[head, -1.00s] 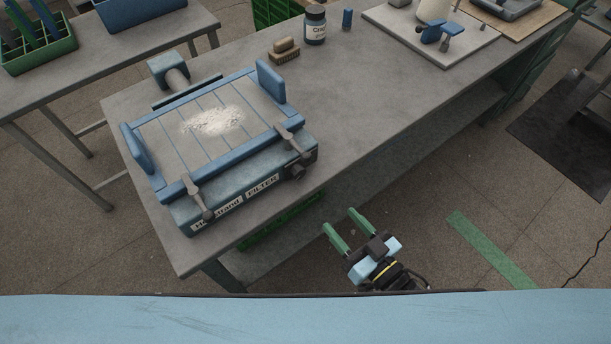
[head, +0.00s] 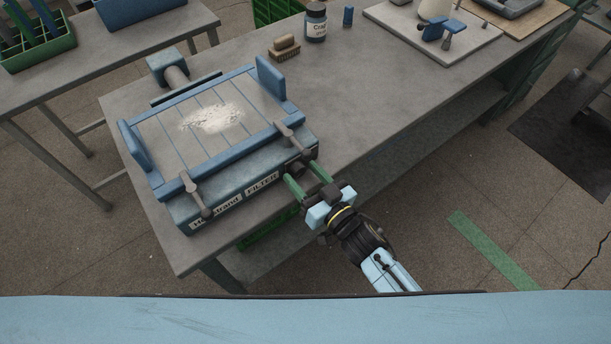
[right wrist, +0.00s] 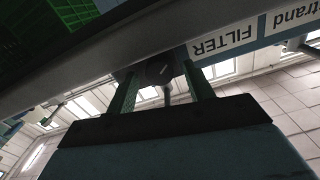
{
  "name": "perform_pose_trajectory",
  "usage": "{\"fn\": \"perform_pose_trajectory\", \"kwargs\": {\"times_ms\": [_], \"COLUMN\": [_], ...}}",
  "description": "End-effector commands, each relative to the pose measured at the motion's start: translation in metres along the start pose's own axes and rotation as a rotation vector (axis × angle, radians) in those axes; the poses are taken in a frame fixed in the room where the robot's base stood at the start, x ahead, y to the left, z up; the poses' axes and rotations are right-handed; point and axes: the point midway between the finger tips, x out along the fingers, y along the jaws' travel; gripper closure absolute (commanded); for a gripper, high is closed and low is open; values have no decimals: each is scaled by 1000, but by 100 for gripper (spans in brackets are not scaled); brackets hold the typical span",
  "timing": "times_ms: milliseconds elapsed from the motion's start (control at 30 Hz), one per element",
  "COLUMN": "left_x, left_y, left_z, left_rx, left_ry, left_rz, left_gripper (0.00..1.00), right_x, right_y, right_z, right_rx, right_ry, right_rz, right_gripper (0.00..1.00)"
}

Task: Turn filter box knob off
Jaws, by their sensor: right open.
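The blue filter box (head: 230,204) sits at the near edge of the grey bench, with a "FILTER" label and a second label on its front. Its dark knob shows in the right wrist view (right wrist: 160,70) with a pale mark on its face. In the head view the knob is mostly hidden by my right gripper. My right gripper (head: 305,179) is open, its green fingers pointing at the box's right front end. In the right wrist view the fingers (right wrist: 160,85) lie on either side of the knob; I cannot tell whether they touch it. My left gripper is not in view.
A slatted blue frame with white powder (head: 212,118) sits on top of the box, with two lever handles at its front. A brush (head: 285,48) and a labelled jar (head: 316,22) stand farther back. A green crate (head: 270,235) is below the bench.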

Motion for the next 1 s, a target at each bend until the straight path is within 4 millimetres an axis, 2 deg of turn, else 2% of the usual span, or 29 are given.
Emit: {"fn": "perform_pose_trajectory", "kwargs": {"times_ms": [233, 567, 1000], "left_x": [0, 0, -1], "left_y": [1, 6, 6], "left_z": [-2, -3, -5], "left_rx": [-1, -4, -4], "left_ry": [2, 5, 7], "left_rz": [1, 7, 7], "left_gripper": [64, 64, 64], "right_x": [0, 0, 0], "right_y": [0, 0, 0], "right_z": [0, 0, 0], "right_rx": [0, 0, -94], "right_ry": [0, 0, -1], "right_rz": [0, 0, 1], "right_gripper": [48, 91, 92]}}
